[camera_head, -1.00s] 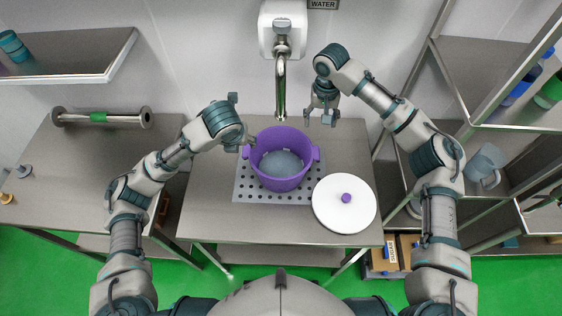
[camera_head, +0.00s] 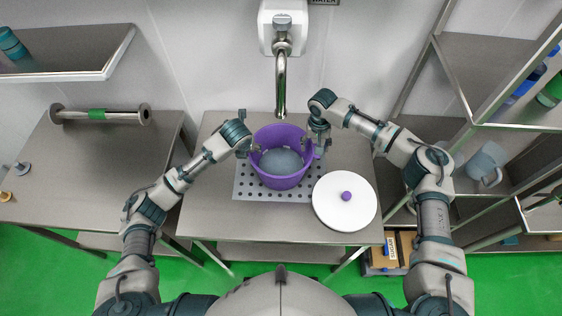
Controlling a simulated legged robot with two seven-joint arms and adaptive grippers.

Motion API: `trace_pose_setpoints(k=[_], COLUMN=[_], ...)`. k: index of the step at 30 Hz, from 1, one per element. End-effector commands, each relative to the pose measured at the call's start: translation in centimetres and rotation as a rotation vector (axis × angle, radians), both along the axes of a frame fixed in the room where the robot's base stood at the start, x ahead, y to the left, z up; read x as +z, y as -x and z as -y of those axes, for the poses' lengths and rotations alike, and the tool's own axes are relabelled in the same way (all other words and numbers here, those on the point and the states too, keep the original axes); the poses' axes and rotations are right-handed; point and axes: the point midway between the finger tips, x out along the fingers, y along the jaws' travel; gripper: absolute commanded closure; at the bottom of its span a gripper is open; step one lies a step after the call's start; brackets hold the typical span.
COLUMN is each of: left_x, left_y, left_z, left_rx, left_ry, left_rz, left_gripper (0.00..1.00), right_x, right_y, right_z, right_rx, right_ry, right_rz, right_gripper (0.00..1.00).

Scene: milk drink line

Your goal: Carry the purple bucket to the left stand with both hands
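The purple bucket (camera_head: 283,180) stands upright on a perforated grey plate (camera_head: 243,190) on the middle table, below the tap. It holds greyish liquid (camera_head: 281,161). My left gripper (camera_head: 252,147) is at the bucket's left rim, by the left handle. My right gripper (camera_head: 319,146) is at the right rim, by the right handle. The fingers are small and partly hidden, so I cannot tell whether either is closed on a handle. The left stand (camera_head: 90,165) is the metal table to the left.
A white lid with a purple knob (camera_head: 345,202) lies right of the bucket. The metal tap (camera_head: 281,85) hangs behind it. Shelving (camera_head: 480,90) stands at the right.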

Motion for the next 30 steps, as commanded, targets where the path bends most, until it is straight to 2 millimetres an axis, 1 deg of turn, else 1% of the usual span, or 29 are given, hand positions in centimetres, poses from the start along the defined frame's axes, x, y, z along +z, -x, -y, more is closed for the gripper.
trace_pose_setpoints(k=[3, 6, 16, 17, 18, 20, 21, 23, 24, 25, 30], left_x=[-1.2, -1.7, -2.0, -2.0, -2.0, -2.0, -2.0, -2.0, -2.0, -2.0, -2.0], left_y=[-0.4, -0.7, -0.8, -0.8, -0.8, -0.8, -0.8, -0.8, -0.8, -0.8, -0.8], left_z=[0.1, 0.1, 0.1, 0.1, 0.1, 0.1, 0.1, 0.1, 0.1, 0.1, 0.0], left_rx=[0.0, -0.001, -0.001, -0.001, -0.001, -0.001, -0.001, -0.001, -0.001, -0.001, 0.0], left_ry=[0.001, 0.001, 0.0, 0.001, 0.001, 0.001, 0.001, 0.001, 0.0, 0.0, -0.001], left_rz=[-0.001, 0.001, 0.001, 0.001, 0.001, 0.001, 0.001, 0.001, 0.001, 0.001, 0.001], left_gripper=[0.32, 0.32, 0.32, 0.34, 0.44, 0.59, 0.69, 0.84, 0.94, 1.0, 1.0], right_x=[-1.3, -1.9, -2.2, -2.2, -2.2, -2.2, -2.2, -2.2, -2.2, -2.2, -2.2], right_y=[0.1, 0.1, 0.0, 0.0, 0.0, 0.0, 0.0, 0.0, 0.0, 0.0, 0.0], right_z=[0.0, 0.0, 0.0, 0.0, 0.0, 0.0, 0.0, 0.0, 0.0, 0.0, 0.1], right_rx=[0.0, 0.0, 0.001, 0.001, 0.001, 0.001, 0.0, 0.0, 0.0, 0.0, -0.001], right_ry=[0.001, -0.001, 0.0, 0.0, -0.001, -0.001, -0.001, 0.0, 0.0, 0.0, 0.001], right_rz=[0.0, 0.001, 0.0, 0.0, 0.0, 0.0, 0.0, 0.0, 0.0, 0.0, 0.0], right_gripper=[0.31, 0.31, 0.31, 0.34, 0.44, 0.59, 0.69, 0.84, 0.94, 1.0, 1.0])
